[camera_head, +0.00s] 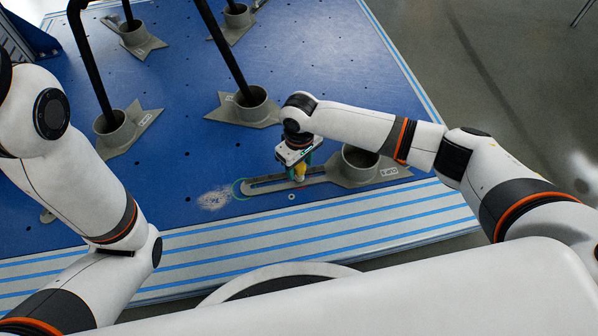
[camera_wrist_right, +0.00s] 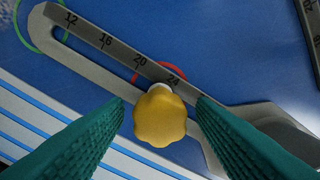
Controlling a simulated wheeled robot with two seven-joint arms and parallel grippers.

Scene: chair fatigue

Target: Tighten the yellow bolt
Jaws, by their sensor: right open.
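The yellow bolt (camera_head: 299,172) has a lobed knob head and stands in the slot of a grey slotted bracket (camera_head: 262,187) on the blue board. In the right wrist view the yellow bolt (camera_wrist_right: 160,116) sits near the 20 to 24 marks of the scale. My right gripper (camera_head: 303,166) is over the bolt in the head view. Its green fingers (camera_wrist_right: 162,118) are open, one on each side of the knob, with visible gaps in the picture. My left arm shows at the left of the head view, but its gripper is not in view.
A grey cup (camera_head: 359,165) stands on the bracket's right end. Other grey bases (camera_head: 250,106) with black posts (camera_head: 225,50) rise from the blue board (camera_head: 190,100). A green ring (camera_head: 240,188) is marked at the slot's left end. Striped white edging (camera_head: 330,222) lies in front.

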